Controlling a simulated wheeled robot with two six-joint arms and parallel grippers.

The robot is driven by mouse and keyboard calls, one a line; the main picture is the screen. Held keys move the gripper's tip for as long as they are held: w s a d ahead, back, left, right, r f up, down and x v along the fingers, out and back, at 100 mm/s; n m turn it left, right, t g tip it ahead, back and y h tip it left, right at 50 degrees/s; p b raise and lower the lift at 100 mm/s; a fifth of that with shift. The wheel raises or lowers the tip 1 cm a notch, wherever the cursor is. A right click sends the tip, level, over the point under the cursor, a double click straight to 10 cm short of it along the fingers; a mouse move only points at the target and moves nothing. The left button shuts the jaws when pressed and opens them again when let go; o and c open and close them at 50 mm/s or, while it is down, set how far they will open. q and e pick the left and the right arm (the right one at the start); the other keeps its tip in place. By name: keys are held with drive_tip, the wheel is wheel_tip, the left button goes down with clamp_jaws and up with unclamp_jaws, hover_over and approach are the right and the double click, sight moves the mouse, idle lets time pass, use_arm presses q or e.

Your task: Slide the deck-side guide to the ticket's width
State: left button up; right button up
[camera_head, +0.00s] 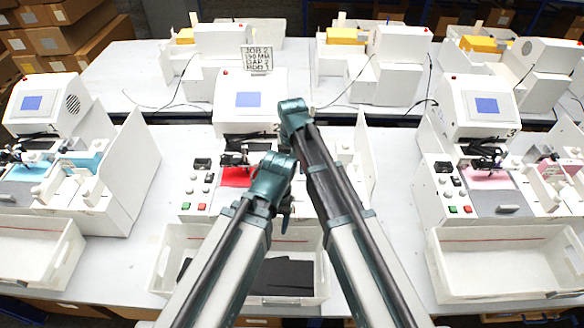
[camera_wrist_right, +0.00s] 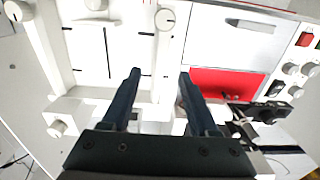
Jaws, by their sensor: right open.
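The ticket (camera_head: 257,59) stands behind the middle plotter (camera_head: 250,98); it seems to read JOB 2, 130 MM, with smaller lines hard to read. In the right wrist view, a white deck with black tick marks (camera_wrist_right: 108,52) lies left of the red sheet (camera_wrist_right: 228,82). A white bar with a round knob (camera_wrist_right: 165,19) runs between them; I cannot tell for sure that it is the deck-side guide. My right gripper (camera_wrist_right: 158,75) is open over the bar's near end, empty; the head view hides it behind my arm. My left gripper (camera_head: 286,211) is a small dark shape above the front tray.
Similar plotters stand left (camera_head: 45,105) and right (camera_head: 480,105). A white tray (camera_head: 165,270) with dark sheets stands in front of the middle plotter. Buttons and knobs (camera_wrist_right: 291,68) line the panel beside the red sheet. A dark pen carriage (camera_wrist_right: 262,112) sits near my right fingers.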

use_arm(q)
wheel_tip(320, 180, up, 4)
drive_tip(key=shift+f+p, duration=0.15)
drive_tip(key=shift+p, duration=1.1)
use_arm(e)
wheel_tip(320, 180, up, 4)
drive_tip(key=shift+f, duration=0.15)
use_arm(q)
wheel_tip(320, 180, down, 16)
drive_tip(key=b, duration=1.6)
use_arm(e)
drive_tip(key=s+d+f+n, duration=0.2)
drive_tip(key=s+d+f, duration=0.1)
drive_tip(key=s+f, duration=0.5)
drive_tip(key=s+d+f+n+h, duration=0.1)
drive_tip(key=s+d+f, duration=0.3)
drive_tip(key=s+f, duration=0.4)
drive_tip(key=s, duration=0.3)
drive_tip(key=shift+s+d+n, duration=0.2)
drive_tip(key=shift+s+n, duration=0.15)
drive_tip(key=shift+n, duration=0.05)
